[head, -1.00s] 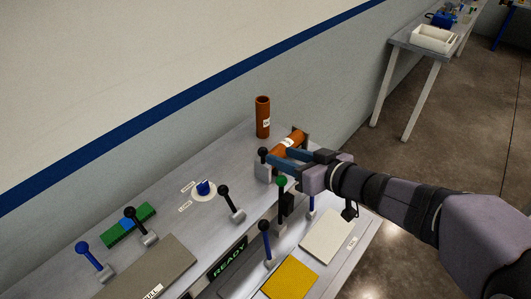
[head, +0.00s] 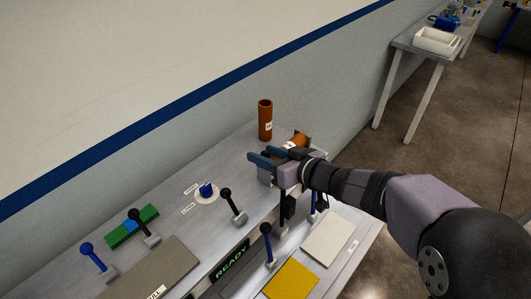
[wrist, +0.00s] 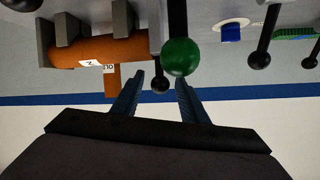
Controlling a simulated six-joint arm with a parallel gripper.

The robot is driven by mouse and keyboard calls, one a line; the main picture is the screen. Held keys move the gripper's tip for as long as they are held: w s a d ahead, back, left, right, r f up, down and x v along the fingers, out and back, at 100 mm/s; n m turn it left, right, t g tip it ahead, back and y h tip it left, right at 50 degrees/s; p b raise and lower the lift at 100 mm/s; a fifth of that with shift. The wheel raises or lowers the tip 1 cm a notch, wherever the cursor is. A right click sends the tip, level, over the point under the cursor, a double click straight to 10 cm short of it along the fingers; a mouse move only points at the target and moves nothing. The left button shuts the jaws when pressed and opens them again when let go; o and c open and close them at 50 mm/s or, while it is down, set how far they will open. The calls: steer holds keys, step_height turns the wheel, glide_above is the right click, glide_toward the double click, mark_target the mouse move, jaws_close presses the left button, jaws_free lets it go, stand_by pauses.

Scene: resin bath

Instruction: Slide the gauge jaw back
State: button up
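An orange tube (head: 298,142) lies in a grey gauge fixture at the far end of the bench. The wrist view shows the tube (wrist: 95,50) between grey blocks. A grey block (wrist: 155,25), apparently the jaw, stands at the tube's end, with a black knob (wrist: 160,84) by it. It also shows in the head view (head: 265,176). My gripper (head: 264,155) is open. In the wrist view its fingers (wrist: 160,78) stand on either side of the black knob, with gaps showing. I cannot tell whether the knob lies at fingertip depth.
A green-knobbed lever (wrist: 180,57) is close to the fingers. An upright orange tube (head: 265,120) stands behind the fixture.

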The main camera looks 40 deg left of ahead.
steer(key=shift+a, duration=0.1)
steer(key=shift+c, duration=0.6)
jaws_close()
steer(key=s, duration=0.5)
steer(key=shift+s, duration=0.1)
steer(key=shift+o, duration=0.6)
jaws_free()
steer(key=b+v, duration=0.1)
steer(key=v, duration=0.6)
